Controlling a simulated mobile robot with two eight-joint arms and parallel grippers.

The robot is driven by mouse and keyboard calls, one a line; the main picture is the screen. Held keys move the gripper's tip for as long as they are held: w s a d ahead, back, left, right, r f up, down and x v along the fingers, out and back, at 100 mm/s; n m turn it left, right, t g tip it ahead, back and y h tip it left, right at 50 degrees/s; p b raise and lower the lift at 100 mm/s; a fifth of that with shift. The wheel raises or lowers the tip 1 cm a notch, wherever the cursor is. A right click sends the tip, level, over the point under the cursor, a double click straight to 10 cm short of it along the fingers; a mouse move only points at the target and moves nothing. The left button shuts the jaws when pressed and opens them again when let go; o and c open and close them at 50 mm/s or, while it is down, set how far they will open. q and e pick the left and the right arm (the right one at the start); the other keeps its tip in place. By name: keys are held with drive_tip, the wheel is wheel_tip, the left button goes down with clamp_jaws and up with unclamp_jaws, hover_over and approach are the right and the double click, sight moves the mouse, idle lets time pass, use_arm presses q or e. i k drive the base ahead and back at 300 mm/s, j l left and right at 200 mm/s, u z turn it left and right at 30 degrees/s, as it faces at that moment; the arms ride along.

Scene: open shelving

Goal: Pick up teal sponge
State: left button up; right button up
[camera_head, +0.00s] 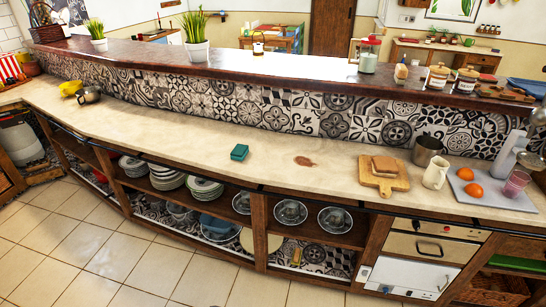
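The teal sponge (239,152) is a small block lying on the pale countertop (330,168), near the middle of the camera_head view. It sits between the counter's front edge and the patterned tile wall. Nothing touches it or covers it. Neither of my grippers shows in this view.
Further right are a cutting board (398,183) with bread, a metal pot (428,149), a white jug (436,172) and a grey tray (470,199) with oranges. Open shelves below hold plates (204,191). The counter around the sponge is clear.

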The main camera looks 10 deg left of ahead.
sight(239, 152)
drive_tip(key=i+j+z, duration=0.2)
drive_tip(key=i+j, duration=0.55)
drive_tip(key=i+j+z, duration=0.25)
drive_tip(key=i+j, duration=0.55)
drive_tip(key=j, duration=0.1)
